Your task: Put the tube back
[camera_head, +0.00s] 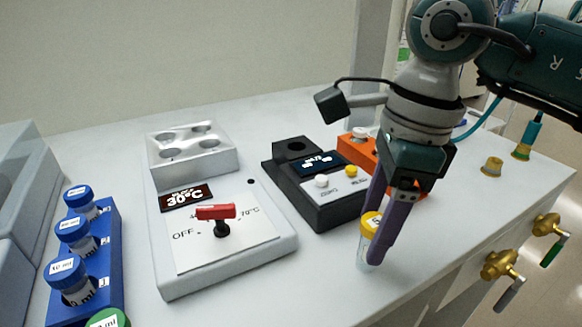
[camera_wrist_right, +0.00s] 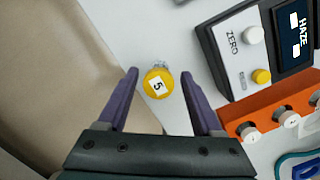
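A clear tube (camera_head: 363,252) with a yellow cap (camera_head: 371,224) stands roughly upright near the bench's front edge. In the right wrist view its cap (camera_wrist_right: 158,82), labelled 5, is seen from above. My right gripper (camera_head: 373,236) points down around the tube, and its purple fingers cover part of it. In the right wrist view the right gripper (camera_wrist_right: 160,76) is open, one finger on each side of the cap with gaps showing. An orange rack (camera_head: 361,152) with white-capped vials is behind the gripper and partly hidden by it. My left gripper is not in view.
A black haze meter (camera_head: 338,207) with an open round well stands left of the tube. Further left are a white heater (camera_head: 180,273) with a metal block and a blue rack (camera_head: 111,245) of blue-capped tubes. Brass valves (camera_head: 503,266) project from the bench front.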

